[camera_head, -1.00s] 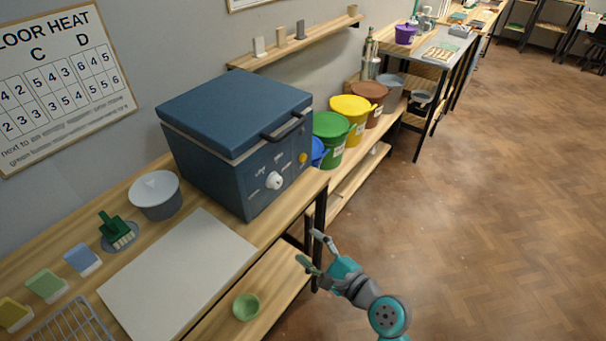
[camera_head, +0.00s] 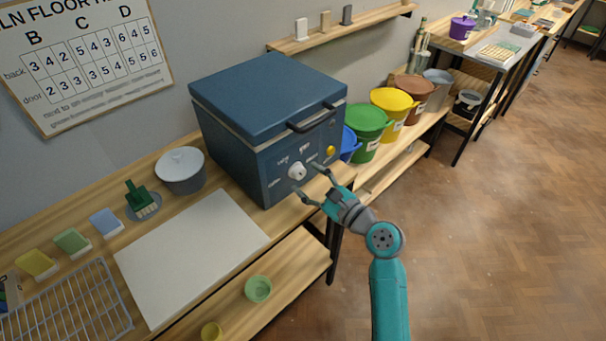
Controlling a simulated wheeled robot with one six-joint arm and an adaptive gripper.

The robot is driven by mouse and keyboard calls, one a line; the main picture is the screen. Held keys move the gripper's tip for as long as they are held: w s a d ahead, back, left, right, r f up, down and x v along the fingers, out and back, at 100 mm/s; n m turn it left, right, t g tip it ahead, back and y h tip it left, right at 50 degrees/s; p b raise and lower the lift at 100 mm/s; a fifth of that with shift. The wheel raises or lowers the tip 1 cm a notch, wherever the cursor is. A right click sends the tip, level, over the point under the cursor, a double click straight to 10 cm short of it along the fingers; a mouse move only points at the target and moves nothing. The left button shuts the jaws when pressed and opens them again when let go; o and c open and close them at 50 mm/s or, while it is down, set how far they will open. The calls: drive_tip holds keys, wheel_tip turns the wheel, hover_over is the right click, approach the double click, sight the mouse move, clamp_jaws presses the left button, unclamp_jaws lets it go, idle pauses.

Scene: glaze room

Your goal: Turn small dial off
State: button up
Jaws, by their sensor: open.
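A blue kiln (camera_head: 262,125) with a closed lid and a front handle stands on the wooden bench. Its front panel carries a white dial (camera_head: 297,172) with labels around it, too small to read. A smaller yellow round part (camera_head: 330,150) sits to the right of the white dial. I cannot tell which way the dial's pointer faces. My gripper (camera_head: 309,182) is open and empty, in front of the panel just below and right of the white dial. Its fingers are spread, and I cannot tell whether either touches the panel.
A white board (camera_head: 190,255) and a grey lidded pot (camera_head: 181,170) lie left of the kiln on the bench. A green bucket (camera_head: 367,130) and others stand to the right. A green bowl (camera_head: 258,289) is on the lower shelf. The floor at right is clear.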

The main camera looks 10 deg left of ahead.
sight(298, 172)
drive_tip(key=shift+x, duration=1.3)
drive_tip(key=c, duration=1.1)
